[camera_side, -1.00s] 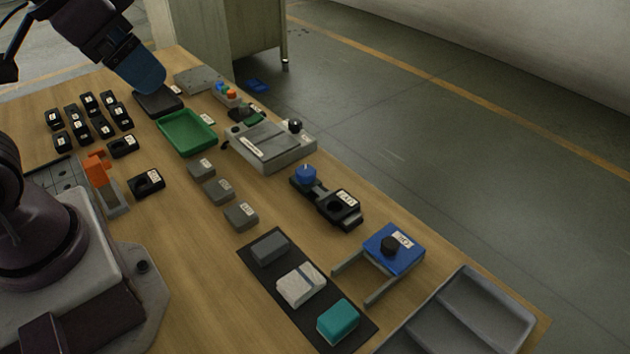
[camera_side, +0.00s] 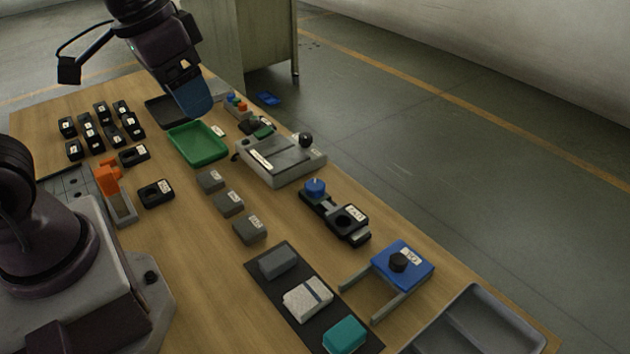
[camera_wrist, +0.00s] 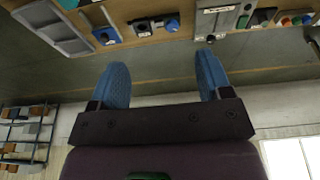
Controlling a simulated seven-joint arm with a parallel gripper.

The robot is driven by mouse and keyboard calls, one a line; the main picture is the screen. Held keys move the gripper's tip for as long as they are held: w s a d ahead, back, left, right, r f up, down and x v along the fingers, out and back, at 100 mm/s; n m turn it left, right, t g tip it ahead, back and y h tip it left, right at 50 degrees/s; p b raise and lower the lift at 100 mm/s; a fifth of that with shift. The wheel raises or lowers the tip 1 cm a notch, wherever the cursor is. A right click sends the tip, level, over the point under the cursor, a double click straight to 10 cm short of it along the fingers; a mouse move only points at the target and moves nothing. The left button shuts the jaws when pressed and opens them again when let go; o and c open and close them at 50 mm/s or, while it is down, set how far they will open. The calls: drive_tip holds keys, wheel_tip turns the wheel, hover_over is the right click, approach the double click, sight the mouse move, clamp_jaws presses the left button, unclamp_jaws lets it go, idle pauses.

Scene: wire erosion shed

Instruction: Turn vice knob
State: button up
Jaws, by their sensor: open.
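I cannot tell which device is the vice; labels are too small to read. A black slide-like device (camera_side: 345,222) carries a blue knob (camera_side: 315,187), which also shows in the wrist view (camera_wrist: 171,25). A blue block (camera_side: 408,272) with two grey prongs carries a black knob (camera_side: 398,261), also in the wrist view (camera_wrist: 106,36). A grey flat fixture (camera_side: 280,162) has a black ball knob (camera_side: 305,140) at its far corner. My gripper (camera_side: 196,106), with blue fingers, is above the green tray's far end, away from these knobs. In the wrist view my gripper (camera_wrist: 163,75) is open and empty.
A green tray (camera_side: 198,158), several grey blocks (camera_side: 229,203) and a dark mat (camera_side: 300,322) with blocks lie along the table. A grey divided bin (camera_side: 452,318) is at the front right. An orange clamp (camera_side: 109,180) and several black pieces stand left.

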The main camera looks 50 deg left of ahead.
drive_tip(key=w+f+m+g, duration=0.1)
drive_tip(key=w+f+g, duration=0.2)
drive_tip(key=w+f, duration=0.55)
drive_tip(key=m, duration=0.5)
approach(315, 184)
wheel_tip(315, 184, down, 9)
drive_tip(key=shift+d+f, duration=0.1)
drive_tip(key=shift+d, duration=0.05)
drive_tip(key=c, duration=0.9)
